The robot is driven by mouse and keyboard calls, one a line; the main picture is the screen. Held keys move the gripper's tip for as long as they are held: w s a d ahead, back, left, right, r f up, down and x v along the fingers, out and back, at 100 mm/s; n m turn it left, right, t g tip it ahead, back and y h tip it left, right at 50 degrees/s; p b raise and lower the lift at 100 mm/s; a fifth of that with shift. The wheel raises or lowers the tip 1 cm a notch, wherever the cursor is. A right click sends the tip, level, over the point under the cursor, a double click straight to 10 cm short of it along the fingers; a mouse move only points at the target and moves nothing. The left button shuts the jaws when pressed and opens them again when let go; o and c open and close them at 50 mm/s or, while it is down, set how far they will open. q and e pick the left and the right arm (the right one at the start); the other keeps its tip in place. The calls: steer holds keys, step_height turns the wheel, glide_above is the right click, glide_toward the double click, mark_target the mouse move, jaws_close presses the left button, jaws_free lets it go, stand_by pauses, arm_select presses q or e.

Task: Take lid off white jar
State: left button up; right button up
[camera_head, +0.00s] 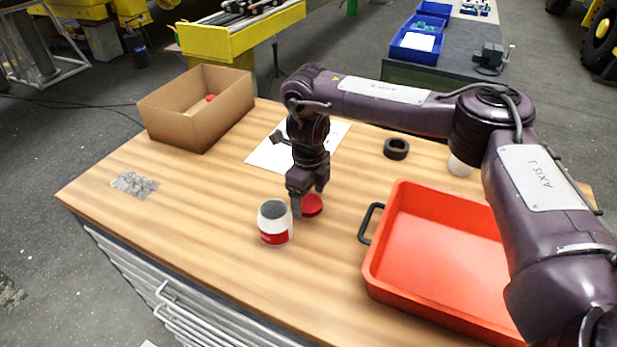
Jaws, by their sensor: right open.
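The white jar (274,224) with a red label stands upright on the wooden table, near its front middle. Its top shows a grey round mouth with no lid on it. A red lid (313,206) lies on the table just right of the jar, partly hidden by my right gripper. My right gripper (307,199) points down over the lid, with its fingers apart. One finger comes close to the jar's right side; I cannot tell whether it touches the lid. My left gripper is not in view.
An orange tray (377,281) with black handles takes up the right of the table (215,215). A cardboard box (178,131) stands at the back left, a white paper sheet (264,155) lies behind the gripper, and a black ring (396,148) sits farther right. The left front is mostly clear.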

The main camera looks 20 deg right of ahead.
mark_target(309, 203)
step_height(309, 203, up, 12)
steer(key=shift+f, duration=0.25)
steer(key=shift+f, duration=0.1)
